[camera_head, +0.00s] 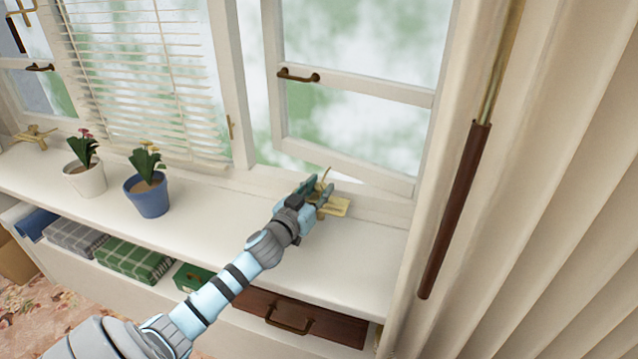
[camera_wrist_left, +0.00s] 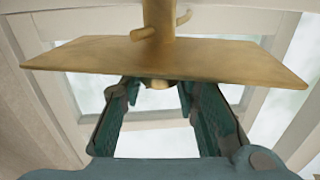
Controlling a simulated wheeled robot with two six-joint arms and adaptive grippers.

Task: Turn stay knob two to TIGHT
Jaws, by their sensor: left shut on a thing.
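A brass window stay (camera_head: 338,207) sits on the sill below the partly open right-hand window. In the left wrist view its flat brass plate (camera_wrist_left: 230,58) spans the top, with a round post (camera_wrist_left: 158,22) and a small side peg above it. My left gripper (camera_head: 319,190) is at this stay, its fingers closed in on the small brass knob (camera_wrist_left: 159,84) under the plate. The fingers and plate hide most of the knob, and no TIGHT mark can be read. A second brass stay (camera_head: 36,137) is at the far left window. My right gripper is not in view.
A blue pot (camera_head: 152,200) and a white pot (camera_head: 88,180) with plants stand on the white sill, left of my arm. The open window (camera_head: 350,130) is behind my gripper. A dark wooden rod (camera_head: 455,210) and curtain hang at right. Folded cloths lie below.

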